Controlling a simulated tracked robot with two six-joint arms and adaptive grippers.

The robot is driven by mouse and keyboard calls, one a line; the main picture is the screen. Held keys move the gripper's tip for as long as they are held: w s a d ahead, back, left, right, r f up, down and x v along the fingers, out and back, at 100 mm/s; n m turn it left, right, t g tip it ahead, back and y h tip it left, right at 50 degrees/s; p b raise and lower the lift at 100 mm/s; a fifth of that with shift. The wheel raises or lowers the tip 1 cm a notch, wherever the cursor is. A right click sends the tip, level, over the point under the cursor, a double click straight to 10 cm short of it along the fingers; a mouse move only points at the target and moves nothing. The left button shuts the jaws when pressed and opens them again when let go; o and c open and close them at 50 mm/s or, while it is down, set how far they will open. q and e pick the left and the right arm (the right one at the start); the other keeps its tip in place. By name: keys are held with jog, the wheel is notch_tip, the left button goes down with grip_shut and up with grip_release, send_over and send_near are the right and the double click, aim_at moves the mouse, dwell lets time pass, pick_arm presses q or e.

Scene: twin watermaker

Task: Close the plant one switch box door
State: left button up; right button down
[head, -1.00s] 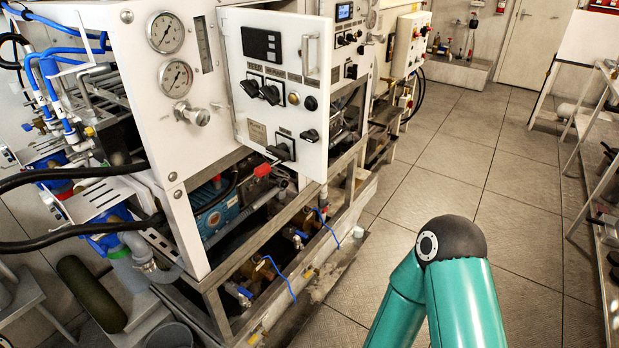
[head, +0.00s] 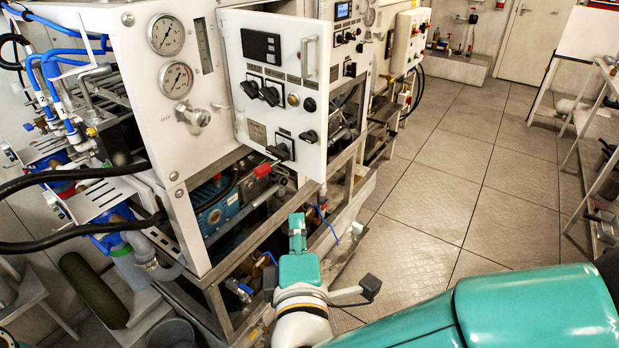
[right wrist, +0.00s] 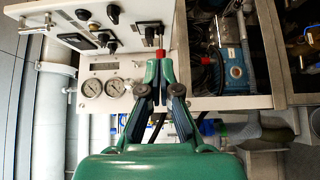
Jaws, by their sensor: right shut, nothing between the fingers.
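The plant one switch box door (head: 274,120) is a white panel with black switches and a handle (head: 310,58) on its right edge. It stands open, swung out from the frame, with a dark gap behind its right side. My right gripper (head: 297,222) is below the door, in front of the lower frame, apart from the door and pointing up. In the right wrist view its green fingers (right wrist: 160,64) are shut together and empty, and the door (right wrist: 125,15) shows beyond them at the top. My left gripper is not in view.
A red-handled lever (head: 265,170) sits under the door's lower edge. Two gauges (head: 166,36) are on the white panel to the left. Pipes and a blue pump (head: 215,212) fill the lower frame. The floor (head: 435,180) to the right is clear.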

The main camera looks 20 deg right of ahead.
jog(key=p, duration=0.1)
send_near(308, 168)
jog(key=w+a, duration=0.2)
jog(key=w, duration=0.1)
jog(key=w+d, duration=0.1)
jog(key=w+d+p, duration=0.1)
jog(key=shift+w+d+r, duration=0.15)
jog(key=shift+w+d, duration=0.05)
jog(key=shift+d, duration=0.2)
jog(key=shift+w+d, duration=0.25)
jog(key=shift+d, duration=0.1)
jog(key=shift+w, duration=0.1)
